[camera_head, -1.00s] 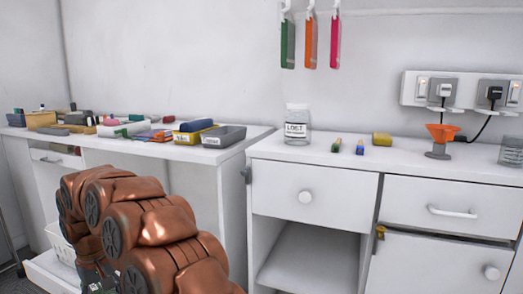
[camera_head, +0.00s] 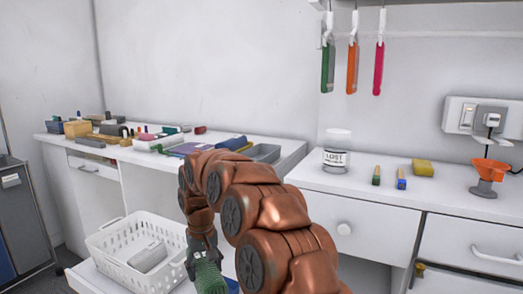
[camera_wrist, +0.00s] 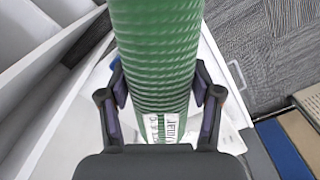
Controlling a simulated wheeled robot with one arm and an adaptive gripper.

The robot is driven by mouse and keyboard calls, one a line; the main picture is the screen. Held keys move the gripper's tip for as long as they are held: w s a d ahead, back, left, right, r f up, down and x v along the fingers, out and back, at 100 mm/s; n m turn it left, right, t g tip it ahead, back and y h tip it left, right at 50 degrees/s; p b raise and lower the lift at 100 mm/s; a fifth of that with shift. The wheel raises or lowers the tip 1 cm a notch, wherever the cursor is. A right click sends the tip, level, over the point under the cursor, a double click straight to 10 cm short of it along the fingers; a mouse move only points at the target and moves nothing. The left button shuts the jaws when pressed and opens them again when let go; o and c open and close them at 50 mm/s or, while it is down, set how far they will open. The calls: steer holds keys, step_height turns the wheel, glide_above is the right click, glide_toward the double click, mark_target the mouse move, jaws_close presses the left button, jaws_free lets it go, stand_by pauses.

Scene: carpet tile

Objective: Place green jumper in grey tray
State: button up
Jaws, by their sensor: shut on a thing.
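The green jumper (camera_wrist: 155,50) is a ribbed green roll with a white label, filling the middle of the wrist view. My gripper (camera_wrist: 162,98) is shut on it, a dark finger on each side. In the head view the jumper (camera_head: 208,277) hangs below my gripper (camera_head: 201,247), low and to the right of a white basket; its lower end is cut off by the picture edge. The grey tray (camera_head: 264,153) stands on the left white worktop near its right end, above and behind my arm, which partly hides it.
The white basket (camera_head: 115,243) on a low shelf holds a grey item (camera_head: 148,257). A yellow tray (camera_head: 243,148), a blue item (camera_head: 232,142) and several small things crowd the worktop. A labelled jar (camera_head: 337,152) stands on the right counter. Carpet (camera_wrist: 260,50) shows in the wrist view.

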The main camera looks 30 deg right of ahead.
step_height(320, 180, up, 33)
steer(key=p, duration=3.1)
steer(key=s+d+r+m, duration=0.3)
steer(key=s+d, duration=0.2)
steer(key=d, duration=0.6)
steer(key=s+d+r+m, duration=0.3)
steer(key=s+d, duration=0.3)
steer(key=d, duration=0.4)
steer(key=s+d+r+m, duration=0.4)
steer(key=s+d+m, duration=0.1)
steer(key=d, duration=0.6)
steer(key=shift+s+d, duration=0.15)
steer(key=shift+d, duration=0.15)
